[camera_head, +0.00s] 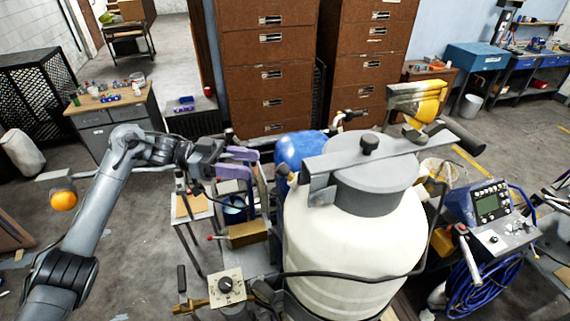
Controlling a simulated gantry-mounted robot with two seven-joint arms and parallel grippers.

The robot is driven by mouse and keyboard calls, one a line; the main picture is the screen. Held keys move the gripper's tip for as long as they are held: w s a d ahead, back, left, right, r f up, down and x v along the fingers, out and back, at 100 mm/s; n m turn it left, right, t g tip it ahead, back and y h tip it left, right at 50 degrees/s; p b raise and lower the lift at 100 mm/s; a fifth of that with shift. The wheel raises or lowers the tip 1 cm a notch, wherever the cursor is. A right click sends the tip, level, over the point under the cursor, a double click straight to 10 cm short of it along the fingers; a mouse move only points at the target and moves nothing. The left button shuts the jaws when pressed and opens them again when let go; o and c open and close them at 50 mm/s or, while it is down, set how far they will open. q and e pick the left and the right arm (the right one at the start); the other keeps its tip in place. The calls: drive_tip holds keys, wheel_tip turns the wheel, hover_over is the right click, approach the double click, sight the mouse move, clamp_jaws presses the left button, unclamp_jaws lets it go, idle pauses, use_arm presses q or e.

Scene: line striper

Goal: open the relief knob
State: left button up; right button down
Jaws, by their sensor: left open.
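A white tank (350,245) with a grey lid (375,185) fills the middle of the view. A black knob (369,144) stands on top, by a grey bar (375,158) across the lid. Another black knob (226,285) sits on a pale dial plate at the lower left of the tank. I cannot tell which one is the relief knob. My left gripper (256,162) has purple fingers, spread apart and empty, pointing right. It is left of the tank and appears apart from both knobs. My right gripper is not in view.
A blue rounded tank (300,150) is behind the white tank. A blue control box (487,208) and coiled blue hose (480,290) are at the right. Brown drawer cabinets (268,70) stand behind. A desk (110,105) is at the left. Grey floor is open at lower left.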

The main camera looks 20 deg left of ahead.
sight(278, 167)
use_arm(q)
drive_tip(key=d+p, duration=0.1)
drive_tip(key=d, duration=0.2)
drive_tip(key=w+d+p, duration=0.1)
drive_tip(key=d+p, duration=0.1)
drive_tip(key=d, duration=0.2)
drive_tip(key=shift+w+d+r, duration=0.1)
drive_tip(key=shift+w+d, duration=0.1)
drive_tip(key=shift+w+d+p, duration=0.15)
drive_tip(key=shift+d+p, duration=0.15)
drive_tip(key=shift+d, duration=0.25)
